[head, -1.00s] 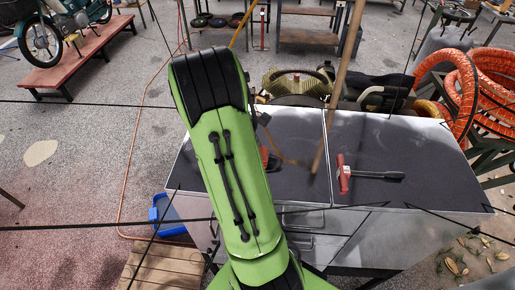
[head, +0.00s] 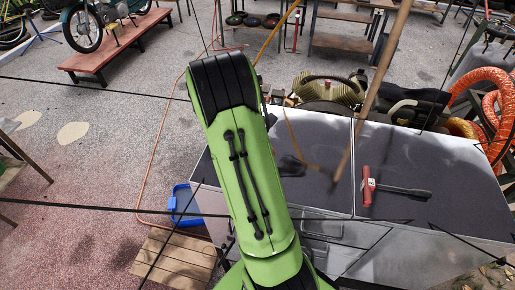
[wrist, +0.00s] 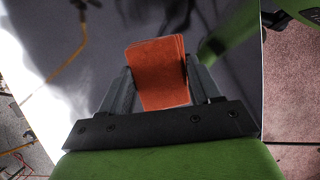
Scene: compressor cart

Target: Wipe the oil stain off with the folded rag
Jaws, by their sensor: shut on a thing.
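The folded rag (wrist: 158,75) is orange-red and layered. In the wrist view it stands between the two fingers of my gripper (wrist: 160,88), which is shut on it. The rag is over the dark grey cart top (wrist: 215,85); I cannot tell whether it touches it. In the head view my green arm hides the gripper and rag. A small dark patch (head: 291,166) shows on the cart top (head: 408,160) just right of my arm; I cannot tell whether it is the oil stain. A dark area also lies beyond the rag in the wrist view.
A wooden pole (head: 372,85) crosses the view. A blue bin (head: 184,205) and a wooden crate (head: 176,258) stand at the left.

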